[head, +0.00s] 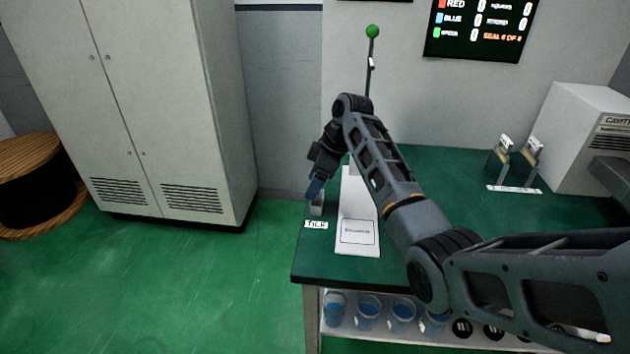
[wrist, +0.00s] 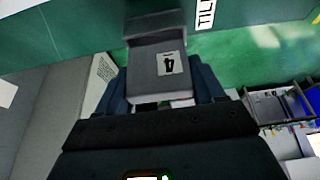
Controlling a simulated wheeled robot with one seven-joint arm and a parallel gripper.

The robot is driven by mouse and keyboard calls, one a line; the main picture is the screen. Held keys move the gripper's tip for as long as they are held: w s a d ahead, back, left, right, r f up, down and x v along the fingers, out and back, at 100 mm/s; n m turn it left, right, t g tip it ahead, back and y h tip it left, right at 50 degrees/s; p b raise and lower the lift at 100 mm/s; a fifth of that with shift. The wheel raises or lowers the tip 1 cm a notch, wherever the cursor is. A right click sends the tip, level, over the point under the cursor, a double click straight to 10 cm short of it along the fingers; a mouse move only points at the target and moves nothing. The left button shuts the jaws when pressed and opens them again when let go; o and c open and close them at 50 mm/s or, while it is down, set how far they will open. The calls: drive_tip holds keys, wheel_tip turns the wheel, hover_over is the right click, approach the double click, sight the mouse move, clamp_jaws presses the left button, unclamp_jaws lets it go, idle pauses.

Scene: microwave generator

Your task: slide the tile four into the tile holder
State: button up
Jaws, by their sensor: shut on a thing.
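My gripper (head: 315,188) is over the front left corner of the green table, fingers pointing down. In the wrist view its blue fingers (wrist: 160,88) are shut on the sides of the tile four (wrist: 147,72), a grey tile with a white label marked 4. A darker grey block (wrist: 155,22), apparently the tile holder, lies at the tile's far end. A small grey piece, apparently this holder (head: 317,207), shows below the fingers in the head view. I cannot tell whether the tile touches it or is inside it. The tile is hidden in the head view.
A white label (head: 316,225) lies beside the holder on the green table (head: 440,180). A white sheet (head: 358,235) lies to the right, near a rod with a green ball (head: 373,32). Blue cups (head: 368,312) stand on the shelf below. A cabinet (head: 150,120) is at left.

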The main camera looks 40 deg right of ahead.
drive_tip(key=shift+f+b, duration=0.5)
drive_tip(key=shift+f, duration=0.55)
drive_tip(key=o, duration=1.2)
drive_tip(key=shift+f, duration=0.1)
drive_tip(key=shift+o, duration=0.2)
drive_tip(key=b+v, duration=0.1)
drive_tip(key=v, duration=0.6)
drive_tip(key=shift+r, duration=0.35)
drive_tip(key=shift+s+d, duration=0.1)
drive_tip(key=shift+s, duration=0.05)
